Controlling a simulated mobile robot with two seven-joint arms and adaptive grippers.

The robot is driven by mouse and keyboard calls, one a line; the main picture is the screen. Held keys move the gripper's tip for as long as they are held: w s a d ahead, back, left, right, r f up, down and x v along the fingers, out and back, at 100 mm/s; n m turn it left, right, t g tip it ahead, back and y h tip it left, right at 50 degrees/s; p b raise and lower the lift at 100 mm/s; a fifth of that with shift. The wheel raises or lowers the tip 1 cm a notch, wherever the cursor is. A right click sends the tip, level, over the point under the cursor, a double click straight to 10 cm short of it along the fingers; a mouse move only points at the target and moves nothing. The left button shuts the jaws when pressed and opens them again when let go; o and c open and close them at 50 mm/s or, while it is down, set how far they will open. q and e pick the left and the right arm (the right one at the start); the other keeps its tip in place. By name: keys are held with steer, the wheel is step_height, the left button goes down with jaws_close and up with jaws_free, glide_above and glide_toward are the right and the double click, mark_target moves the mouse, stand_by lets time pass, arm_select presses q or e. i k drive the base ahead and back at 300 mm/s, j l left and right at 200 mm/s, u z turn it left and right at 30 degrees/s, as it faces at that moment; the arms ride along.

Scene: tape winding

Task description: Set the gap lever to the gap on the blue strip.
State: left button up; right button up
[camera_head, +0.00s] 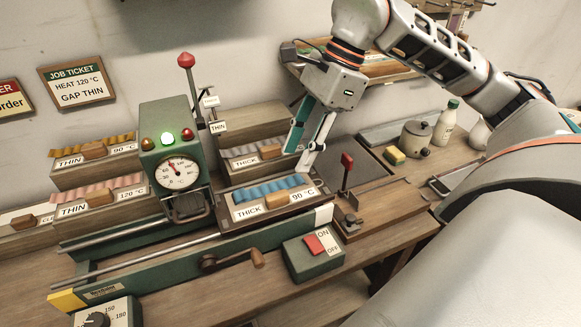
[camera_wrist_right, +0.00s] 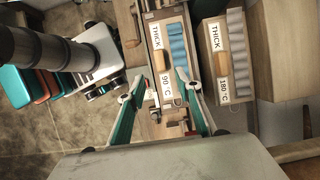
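The blue strip (camera_head: 268,189) lies wavy in a wooden tray labelled THICK and 90 °C. It also shows in the right wrist view (camera_wrist_right: 177,45). A tall lever with a red knob (camera_head: 186,60) stands at the green machine (camera_head: 150,124); small plates beside it include a THIN label (camera_head: 218,126). Which gap that lever is set to, I cannot tell. My right gripper (camera_head: 297,160) is above the blue strip's tray, near its back right end. Its fingers are apart and empty, also in the right wrist view (camera_wrist_right: 160,85). My left gripper is not visible.
A second red-knobbed lever (camera_head: 347,160) stands on a wooden base at right. A job ticket (camera_head: 77,84) reads HEAT 120 °C, GAP THIN. A crank (camera_head: 232,261) and an ON/OFF switch box (camera_head: 314,254) are in front. Other strip trays (camera_head: 100,195) surround the machine.

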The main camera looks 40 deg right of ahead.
mark_target(186, 61)
steer(key=k, duration=1)
